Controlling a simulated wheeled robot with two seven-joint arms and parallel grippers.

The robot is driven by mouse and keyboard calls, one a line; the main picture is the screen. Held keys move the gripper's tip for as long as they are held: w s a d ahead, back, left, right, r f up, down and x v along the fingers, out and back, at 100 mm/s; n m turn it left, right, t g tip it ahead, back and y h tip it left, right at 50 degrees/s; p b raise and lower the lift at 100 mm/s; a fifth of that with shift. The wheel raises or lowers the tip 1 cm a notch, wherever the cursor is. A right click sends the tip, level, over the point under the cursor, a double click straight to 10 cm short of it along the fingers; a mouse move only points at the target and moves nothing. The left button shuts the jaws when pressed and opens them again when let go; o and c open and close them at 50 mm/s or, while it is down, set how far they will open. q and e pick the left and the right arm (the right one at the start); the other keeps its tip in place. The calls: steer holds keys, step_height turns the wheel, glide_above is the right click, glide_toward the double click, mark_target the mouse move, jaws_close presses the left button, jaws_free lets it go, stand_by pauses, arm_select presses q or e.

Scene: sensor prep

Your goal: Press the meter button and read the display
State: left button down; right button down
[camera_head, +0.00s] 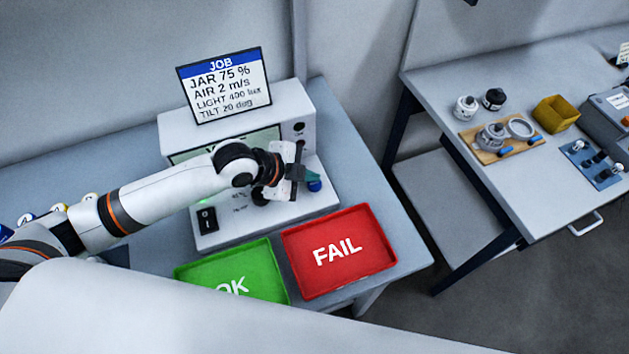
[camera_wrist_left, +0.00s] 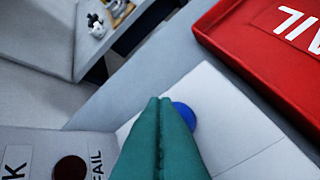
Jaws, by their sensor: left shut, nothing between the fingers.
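The white meter (camera_head: 290,103) stands on the left bench. Its display (camera_head: 262,137) is mostly hidden behind my left arm, so no reading can be made out. A round blue button (camera_head: 314,186) sits at the right of its sloped front panel; it also shows in the left wrist view (camera_wrist_left: 186,114), partly behind the fingers. My left gripper (camera_head: 312,174) is shut and empty, its green fingers (camera_wrist_left: 160,125) pressed together right by the blue button. I cannot tell whether they touch it. My right gripper is not in view.
A job card (camera_head: 225,85) stands above the meter. A green OK tray (camera_head: 205,270) and a red FAIL tray (camera_head: 318,282) lie in front of it. A dark red lamp (camera_wrist_left: 70,168) sits beside the FAIL label. A second table (camera_head: 440,88) at right holds jars and parts.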

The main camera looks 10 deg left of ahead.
mark_target(309, 186)
arm_select(q)
steer(key=shift+f, duration=0.15)
steer(key=shift+f, duration=0.25)
steer(key=shift+f, duration=0.5)
stand_by(0.5)
steer(key=shift+r, duration=0.15)
steer(key=shift+r+p, duration=0.7)
steer(key=shift+r, duration=0.1)
step_height(309, 186, up, 5)
steer(key=p, duration=0.5)
steer(key=shift+r, duration=0.1)
